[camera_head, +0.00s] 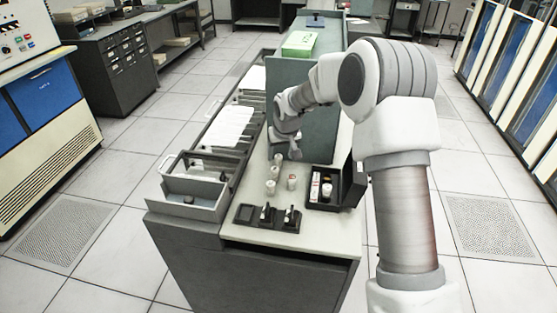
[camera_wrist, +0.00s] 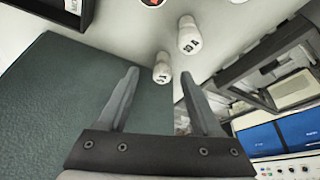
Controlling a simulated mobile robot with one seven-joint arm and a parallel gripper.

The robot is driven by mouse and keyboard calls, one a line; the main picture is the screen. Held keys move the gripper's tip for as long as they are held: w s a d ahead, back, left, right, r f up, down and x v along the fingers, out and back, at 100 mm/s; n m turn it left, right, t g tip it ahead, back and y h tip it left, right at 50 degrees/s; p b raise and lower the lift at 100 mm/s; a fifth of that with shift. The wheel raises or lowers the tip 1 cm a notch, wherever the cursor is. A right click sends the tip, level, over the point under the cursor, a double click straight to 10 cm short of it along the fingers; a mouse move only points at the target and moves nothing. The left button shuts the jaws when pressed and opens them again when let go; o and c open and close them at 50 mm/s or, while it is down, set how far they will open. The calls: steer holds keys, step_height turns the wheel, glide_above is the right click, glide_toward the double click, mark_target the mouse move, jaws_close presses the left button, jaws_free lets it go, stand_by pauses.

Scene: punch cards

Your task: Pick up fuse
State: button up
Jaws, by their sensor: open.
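Several small white cylindrical fuses stand on the light worktop, including a near one (camera_head: 270,187) and one with a reddish top (camera_head: 292,182). My gripper (camera_head: 285,152) is open and empty above the worktop, close to the farthest fuse (camera_head: 278,159). In the wrist view, one fuse (camera_wrist: 162,72) shows in the gap between my open fingertips (camera_wrist: 159,74). I cannot tell how far beyond the fingertips it is. A second fuse (camera_wrist: 189,36) with dark markings stands farther up that picture, and others are cut off at its top edge.
An open black case (camera_head: 347,196) holding small items is right of the fuses. A black holder (camera_head: 248,214) with upright parts sits at the worktop's near end. A grey-green cabinet panel (camera_head: 330,125) rises beside my gripper. A grey tray (camera_head: 205,190) lies left.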

mark_target(279, 157)
steer(key=shift+p+x, duration=0.3)
steer(key=shift+x, duration=1.5)
steer(key=shift+a, duration=0.2)
jaws_close()
